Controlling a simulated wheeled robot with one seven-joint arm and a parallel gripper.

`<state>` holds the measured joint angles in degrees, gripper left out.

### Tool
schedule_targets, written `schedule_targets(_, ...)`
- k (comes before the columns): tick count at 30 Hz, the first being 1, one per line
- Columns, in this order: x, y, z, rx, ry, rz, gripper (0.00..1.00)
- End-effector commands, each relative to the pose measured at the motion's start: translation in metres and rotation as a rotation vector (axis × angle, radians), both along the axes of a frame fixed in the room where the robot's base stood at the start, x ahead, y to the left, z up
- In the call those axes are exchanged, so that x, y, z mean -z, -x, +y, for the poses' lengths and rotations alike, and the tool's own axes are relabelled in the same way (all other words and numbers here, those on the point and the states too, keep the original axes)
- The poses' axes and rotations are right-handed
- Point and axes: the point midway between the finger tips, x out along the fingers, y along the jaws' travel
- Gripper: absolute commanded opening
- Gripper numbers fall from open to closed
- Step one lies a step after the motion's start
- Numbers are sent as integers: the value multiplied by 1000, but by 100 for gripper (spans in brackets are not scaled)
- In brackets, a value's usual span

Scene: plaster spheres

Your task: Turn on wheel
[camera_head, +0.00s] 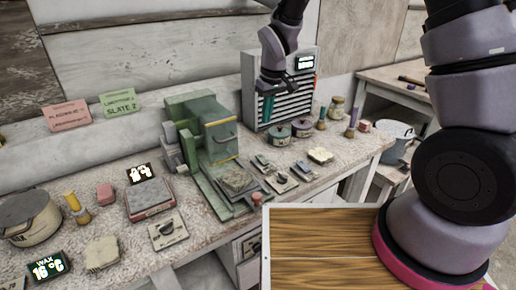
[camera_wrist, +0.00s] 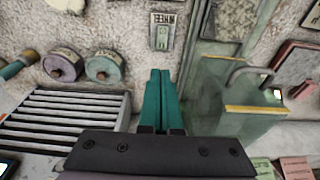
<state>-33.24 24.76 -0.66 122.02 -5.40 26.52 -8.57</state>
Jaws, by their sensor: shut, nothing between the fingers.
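A small pale plate labelled WHEEL, with a grey switch (camera_wrist: 162,39) on it, lies on the speckled bench at the top middle of the wrist view. I cannot tell whether the switch is on or off. My gripper (camera_wrist: 160,73) has teal fingers pressed together with nothing between them. In the wrist view its fingertips lie just below the plate, apart from it. In the head view my gripper is above the back of the bench, in front of the slatted cabinet (camera_head: 296,99). A wheel itself cannot be clearly made out.
A green machine (camera_head: 221,137) with a handle stands left of the cabinet; it also shows in the wrist view (camera_wrist: 235,112). Two round tins (camera_head: 280,136) (camera_head: 302,128) stand in front of the cabinet. Several small control plates (camera_head: 281,181) lie right of the machine. A pot (camera_head: 28,215) stands far left.

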Motion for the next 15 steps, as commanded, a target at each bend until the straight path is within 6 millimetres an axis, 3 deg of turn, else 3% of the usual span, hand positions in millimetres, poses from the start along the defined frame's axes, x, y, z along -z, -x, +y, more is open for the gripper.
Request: schedule_targets(15, 10, 0, 4, -13, 6, 5, 0)
